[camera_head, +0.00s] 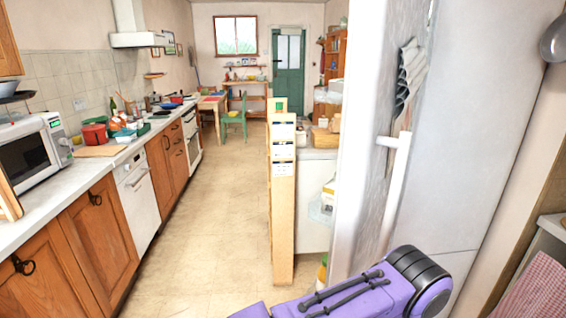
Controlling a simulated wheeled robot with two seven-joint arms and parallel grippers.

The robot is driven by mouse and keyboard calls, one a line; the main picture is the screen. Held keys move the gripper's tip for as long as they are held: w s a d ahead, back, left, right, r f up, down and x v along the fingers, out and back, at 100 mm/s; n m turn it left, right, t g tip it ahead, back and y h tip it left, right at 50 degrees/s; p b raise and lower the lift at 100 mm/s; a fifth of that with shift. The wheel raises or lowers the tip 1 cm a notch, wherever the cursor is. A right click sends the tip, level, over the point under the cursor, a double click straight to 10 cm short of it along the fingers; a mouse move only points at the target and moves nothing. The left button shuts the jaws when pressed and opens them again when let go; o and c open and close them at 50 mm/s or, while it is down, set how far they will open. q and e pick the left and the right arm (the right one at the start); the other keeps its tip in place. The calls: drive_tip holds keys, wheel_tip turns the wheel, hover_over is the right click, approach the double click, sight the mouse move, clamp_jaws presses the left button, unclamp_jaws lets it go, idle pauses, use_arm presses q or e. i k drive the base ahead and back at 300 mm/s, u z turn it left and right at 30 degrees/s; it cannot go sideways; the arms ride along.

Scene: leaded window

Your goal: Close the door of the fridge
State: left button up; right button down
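The fridge (490,130) is the tall pale grey unit filling the right side of the head view. A long white vertical handle (397,185) is on its near face, with a crumpled grey thing above it. A pale upright edge (360,110) runs down to the left of the handle. A clear bin and something yellow (328,195) show just left of that edge. The fridge interior is hidden, and I cannot tell how far the door stands open. A purple arm link of mine (375,295) crosses the bottom, in front of the fridge's lower part. Neither gripper shows.
A tall narrow wooden unit (282,200) stands left of the fridge. Cabinets and a counter with a microwave (32,150) line the left wall. The tiled floor (205,215) between is clear. A counter with a red checked cloth (540,290) is at the lower right.

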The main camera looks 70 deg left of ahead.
sight(366, 207)
drive_tip(key=u, duration=1.45)
drive_tip(key=i, duration=1)
drive_tip(key=k, duration=1)
drive_tip(key=z, duration=2.4)
drive_tip(key=i, duration=1.05)
drive_tip(key=u, duration=3.2)
drive_tip(key=i, duration=0.2)
drive_tip(key=u, duration=0.2)
